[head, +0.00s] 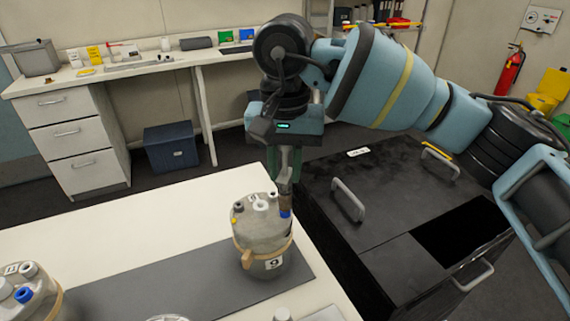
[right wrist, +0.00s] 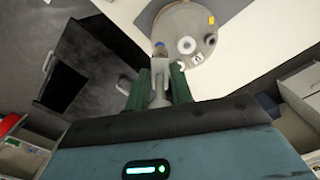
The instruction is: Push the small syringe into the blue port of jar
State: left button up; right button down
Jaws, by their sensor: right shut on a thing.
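The jar (head: 262,258) is grey with a tan band and a label 9. It stands upright on the dark mat at the right of the white table. Its blue port (head: 285,214) is on the right side of the lid. My right gripper (head: 286,184) is above that port, pointing down, shut on the small syringe (head: 285,201). The syringe's lower end is at the blue port; I cannot tell how far in it is. In the right wrist view the syringe (right wrist: 159,82) lies between the green fingers, its far end at the rim of the jar (right wrist: 188,18). My left gripper is not in view.
Another jar (head: 32,297) with a blue port stands at the lower left. More lids show at the bottom edge. The dark mat (head: 170,285) is bare between the jars. A black cabinet with handles (head: 347,200) is right of the table.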

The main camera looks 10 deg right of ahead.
jog(key=shift+f, duration=0.35)
dwell(0.3)
jog(key=c, duration=1.1)
grip_release()
jog(key=shift+c, duration=0.2)
notch_tip(320, 180, up, 8)
jog(key=shift+f+b, duration=0.1)
jog(key=shift+b, duration=0.2)
